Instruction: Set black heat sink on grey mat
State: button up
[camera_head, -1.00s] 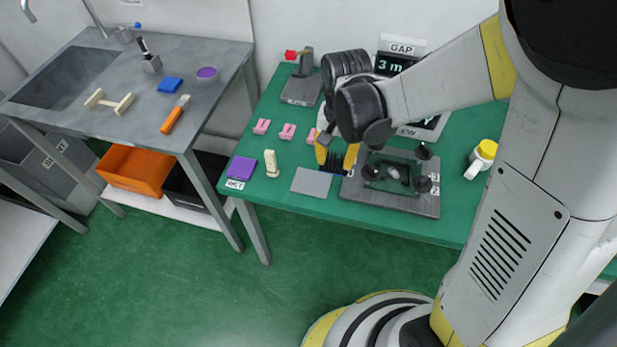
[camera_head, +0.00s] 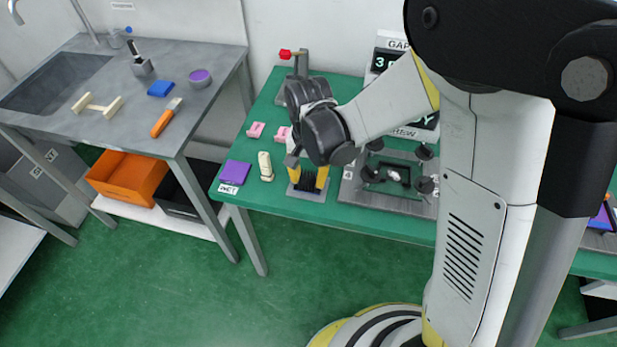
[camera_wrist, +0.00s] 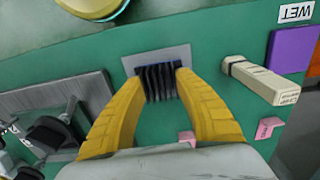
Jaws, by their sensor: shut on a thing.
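My gripper (camera_head: 309,177) has yellow fingers shut on the black heat sink (camera_head: 308,182), one finger on each side of it. The heat sink's dark fins also show between the fingertips in the wrist view (camera_wrist: 160,82). The grey mat (camera_head: 294,192) lies at the front of the green table, mostly covered in the head view by the heat sink and fingers. In the wrist view the mat (camera_wrist: 157,56) shows behind and around the heat sink. I cannot tell whether the heat sink touches the mat.
A dark fixture with black knobs (camera_head: 390,185) sits close on the right. Pink pieces (camera_head: 256,130) lie behind. The table's front edge is near.

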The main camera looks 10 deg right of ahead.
aim_at(309, 178)
jog(key=o, duration=1.1)
jog(key=shift+f, duration=0.15)
notch_tip(309, 178, up, 13)
jog(key=p, duration=0.5)
jog(key=s+d+r+n+t, duration=0.1)
jog(key=s+d+r+t, duration=0.1)
jog(key=s+d+r, duration=0.1)
jog(key=s+d+r+n+t, duration=0.1)
jog(key=s+d+r+t, duration=0.1)
jog(key=s+d+r, duration=0.2)
jog(key=s+d+r+n+t, duration=0.2)
jog(key=s+d+r+t, duration=0.1)
jog(key=d, duration=0.3)
jog(key=shift+s+d+r, duration=0.25)
jog(key=shift+s+r, duration=0.15)
jog(key=shift+r, duration=0.15)
